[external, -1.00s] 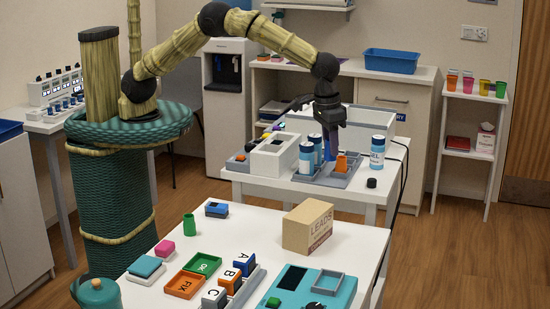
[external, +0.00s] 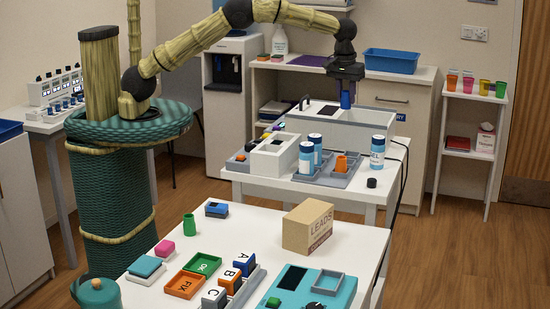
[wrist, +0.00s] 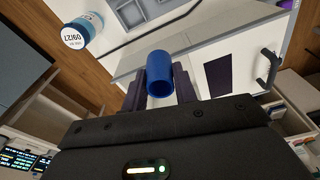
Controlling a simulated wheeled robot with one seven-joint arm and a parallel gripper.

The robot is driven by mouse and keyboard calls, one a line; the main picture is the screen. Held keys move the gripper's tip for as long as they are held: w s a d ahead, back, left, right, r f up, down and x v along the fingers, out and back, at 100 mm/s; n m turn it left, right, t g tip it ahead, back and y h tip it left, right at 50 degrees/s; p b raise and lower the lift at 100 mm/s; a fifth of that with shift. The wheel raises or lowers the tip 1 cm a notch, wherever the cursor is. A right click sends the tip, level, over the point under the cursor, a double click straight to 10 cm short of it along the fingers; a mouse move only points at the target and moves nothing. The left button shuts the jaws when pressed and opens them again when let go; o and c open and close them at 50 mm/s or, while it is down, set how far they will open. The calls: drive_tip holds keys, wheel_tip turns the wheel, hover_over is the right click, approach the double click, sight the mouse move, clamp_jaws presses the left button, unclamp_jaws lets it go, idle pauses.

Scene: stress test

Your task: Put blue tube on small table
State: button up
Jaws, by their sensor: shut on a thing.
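My gripper (external: 346,84) is shut on the blue tube (external: 346,100) and holds it upright above the big white box at the back of the middle white table (external: 395,150). In the wrist view the blue tube (wrist: 160,72) sits between the two dark fingers of my gripper (wrist: 160,85), with its open end towards the camera. I cannot tell for sure which table is the small one. A small white stand (external: 464,157) with coloured cups is at the right, and a small side table (external: 45,126) with devices is at the far left.
The big white box (external: 365,134) is beneath my gripper. A grey tray (external: 333,180) holds an orange piece (external: 341,162) and white-blue bottles (external: 306,158). Another bottle (external: 377,153) stands to its right. A front table (external: 300,207) carries a cardboard box (external: 308,228) and coloured blocks.

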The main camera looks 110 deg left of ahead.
drive_tip(key=p, duration=0.2)
approach(356, 139)
drive_tip(key=s+f, duration=0.1)
drive_tip(key=f, duration=0.1)
drive_tip(key=s+d+f, duration=0.1)
drive_tip(key=f, duration=0.2)
drive_tip(key=s+d+f, duration=0.1)
drive_tip(key=f, duration=0.2)
drive_tip(key=shift+d, duration=0.1)
drive_tip(key=shift+w+f, duration=0.1)
drive_tip(key=shift+w, duration=0.2)
drive_tip(key=shift+w+p, duration=0.1)
drive_tip(key=shift+p, duration=0.2)
drive_tip(key=shift+w+a+p, duration=0.35)
drive_tip(key=shift+w+p, duration=0.05)
drive_tip(key=shift+w, duration=0.35)
drive_tip(key=shift+w+a+p, duration=0.35)
drive_tip(key=shift+w, duration=0.45)
drive_tip(key=shift+f+p, duration=0.25)
drive_tip(key=shift+p, duration=0.15)
drive_tip(key=shift+f, duration=0.3)
